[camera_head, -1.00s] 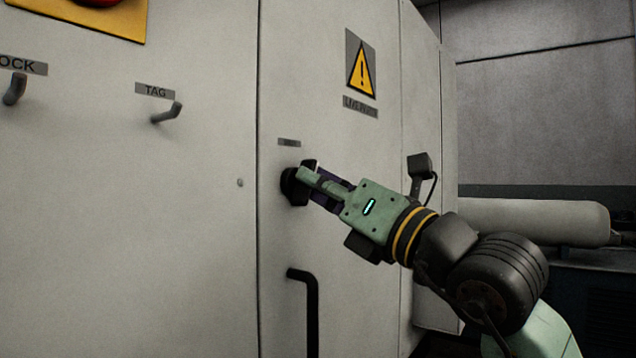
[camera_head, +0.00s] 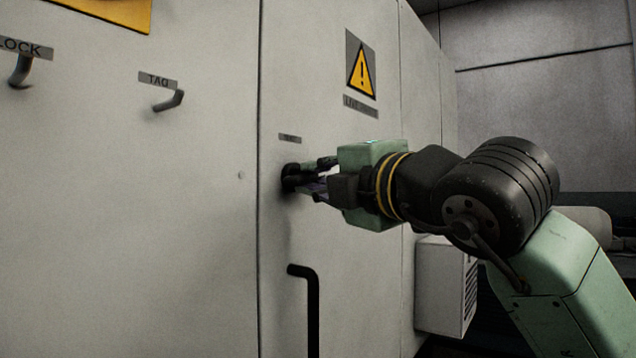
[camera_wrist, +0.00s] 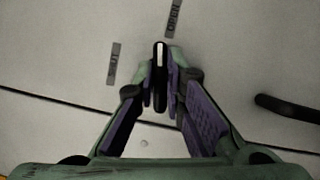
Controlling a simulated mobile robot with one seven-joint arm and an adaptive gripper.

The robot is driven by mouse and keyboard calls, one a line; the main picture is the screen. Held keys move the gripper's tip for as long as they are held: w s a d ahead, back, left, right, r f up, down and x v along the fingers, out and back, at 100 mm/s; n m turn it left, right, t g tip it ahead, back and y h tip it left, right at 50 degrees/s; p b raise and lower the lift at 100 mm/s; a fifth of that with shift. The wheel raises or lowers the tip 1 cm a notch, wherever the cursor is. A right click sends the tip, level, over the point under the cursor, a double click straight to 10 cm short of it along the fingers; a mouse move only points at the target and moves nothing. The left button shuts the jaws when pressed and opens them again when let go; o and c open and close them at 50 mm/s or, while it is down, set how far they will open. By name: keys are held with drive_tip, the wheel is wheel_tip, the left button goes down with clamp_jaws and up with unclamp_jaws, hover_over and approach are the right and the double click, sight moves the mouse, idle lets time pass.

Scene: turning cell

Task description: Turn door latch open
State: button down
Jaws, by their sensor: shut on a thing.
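The black door latch (camera_head: 290,178) sits on the pale cabinet door, just right of the door seam. My gripper (camera_head: 308,177) reaches it from the right and is shut on it. In the wrist view the latch (camera_wrist: 160,62) shows as a narrow dark bar with a light edge, between the two purple-padded fingers (camera_wrist: 160,90). A label reading OPEN (camera_wrist: 174,18) lies just beyond the latch, close to its line. A second small label (camera_wrist: 114,63) lies to its left. In the head view my gripper hides part of the latch.
A black door handle (camera_head: 312,310) is below the latch. Two hooks (camera_head: 168,101) (camera_head: 20,72) with TAG and LOCK labels stick out on the left panel. A yellow warning sign (camera_head: 362,72) is above right. A vented box (camera_head: 446,285) stands behind my arm.

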drive_tip(key=shift+m+g+h, duration=0.4)
drive_tip(key=shift+m, duration=0.8)
drive_tip(key=c, duration=1.7)
unclamp_jaws()
drive_tip(key=shift+o, duration=0.2)
drive_tip(key=v, duration=1.2)
